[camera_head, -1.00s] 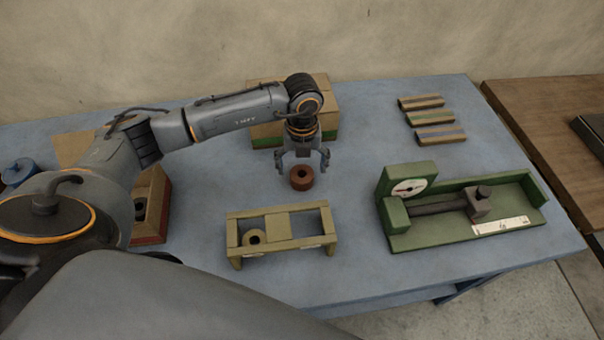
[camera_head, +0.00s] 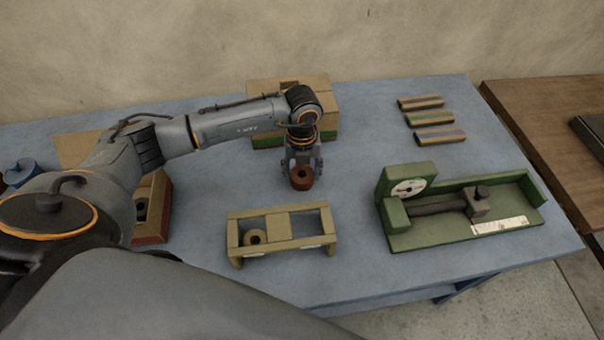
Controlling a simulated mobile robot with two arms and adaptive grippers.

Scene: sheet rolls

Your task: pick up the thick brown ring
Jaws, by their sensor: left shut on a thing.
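The thick brown ring (camera_head: 302,178) is a short reddish-brown cylinder with a dark central hole. It is near the middle of the blue table (camera_head: 360,180), behind the olive frame. My left gripper (camera_head: 302,170) comes down from above and is shut on the ring, with a finger at each side of it. I cannot tell whether the ring touches the table. My right gripper is not in view.
A green gauge fixture (camera_head: 440,232) is at right. Several striped bars (camera_head: 435,118) lie behind it. A cardboard box (camera_head: 318,97) stands behind my gripper.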

